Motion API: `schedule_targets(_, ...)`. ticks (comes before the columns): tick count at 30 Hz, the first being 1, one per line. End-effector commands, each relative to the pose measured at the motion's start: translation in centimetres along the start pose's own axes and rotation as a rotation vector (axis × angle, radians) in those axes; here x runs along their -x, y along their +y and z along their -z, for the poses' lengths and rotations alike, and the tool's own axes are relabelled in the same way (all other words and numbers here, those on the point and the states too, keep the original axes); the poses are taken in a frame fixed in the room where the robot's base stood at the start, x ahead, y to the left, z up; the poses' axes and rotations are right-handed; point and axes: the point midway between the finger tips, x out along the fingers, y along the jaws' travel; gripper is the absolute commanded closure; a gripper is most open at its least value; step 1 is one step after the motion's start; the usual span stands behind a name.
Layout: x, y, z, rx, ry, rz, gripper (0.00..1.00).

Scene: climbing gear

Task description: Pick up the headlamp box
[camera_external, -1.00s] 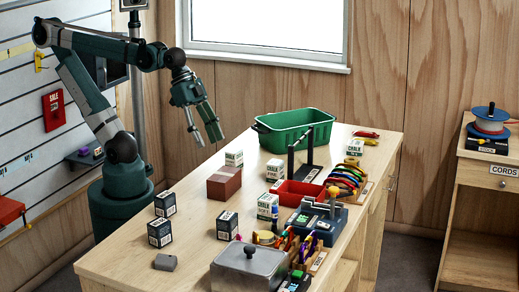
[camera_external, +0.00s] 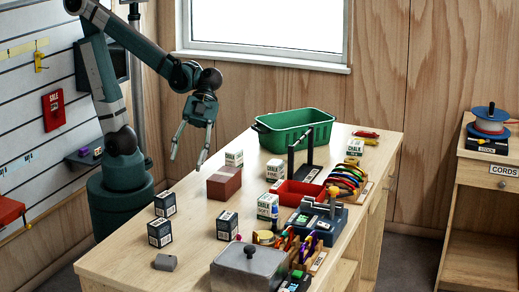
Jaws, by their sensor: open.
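Three small dark boxes with white markings stand on the wooden table: one at the left edge (camera_external: 165,204), one nearer the front (camera_external: 160,234) and one farther right (camera_external: 227,226). Their labels are too small to read, so I cannot tell which is the headlamp box. My gripper (camera_external: 188,163) is open and empty, with its fingers pointing down. It hangs in the air by the table's far left edge, above and beyond the dark boxes, touching nothing.
A red-brown block (camera_external: 224,183) and white chalk boxes (camera_external: 234,158) stand near my gripper. A green bin (camera_external: 292,133) is at the back. A grey lidded case (camera_external: 249,268), a red tray (camera_external: 298,193) and a grey block (camera_external: 165,262) take up other room. The front left tabletop is mostly clear.

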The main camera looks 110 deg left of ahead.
Motion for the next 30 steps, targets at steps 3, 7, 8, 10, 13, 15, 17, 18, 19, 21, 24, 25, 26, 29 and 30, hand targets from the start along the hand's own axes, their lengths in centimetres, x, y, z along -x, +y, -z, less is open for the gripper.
schedule_targets(3,-0.5,0.7,1.3,-0.106,0.059,-0.075,0.55)
schedule_targets(7,-0.8,1.5,2.4,-0.225,0.129,-0.146,0.55)
schedule_targets(8,-0.9,1.7,2.7,-0.249,0.145,-0.160,0.55)
schedule_targets(10,-0.9,2.1,3.1,-0.302,0.180,-0.188,0.55)
schedule_targets(13,-0.9,2.6,3.6,-0.369,0.225,-0.220,0.55)
schedule_targets(15,-0.8,2.8,4.0,-0.413,0.255,-0.239,0.55)
schedule_targets(17,-0.8,3.1,4.1,-0.449,0.280,-0.254,0.55)
schedule_targets(18,-0.7,3.3,4.3,-0.472,0.298,-0.263,0.55)
schedule_targets(19,-0.8,3.3,4.3,-0.485,0.307,-0.267,0.55)
schedule_targets(21,-1.6,3.0,3.4,-0.480,0.303,-0.265,0.55)
schedule_targets(24,-2.5,2.6,2.5,-0.479,0.302,-0.265,0.55)
schedule_targets(25,-2.8,2.6,2.2,-0.479,0.302,-0.265,0.55)
schedule_targets(26,-3.2,2.4,1.8,-0.479,0.302,-0.265,0.55)
schedule_targets(29,-4.2,2.0,0.7,-0.478,0.301,-0.264,0.55)
schedule_targets(30,-4.6,1.8,0.3,-0.478,0.301,-0.264,0.55)
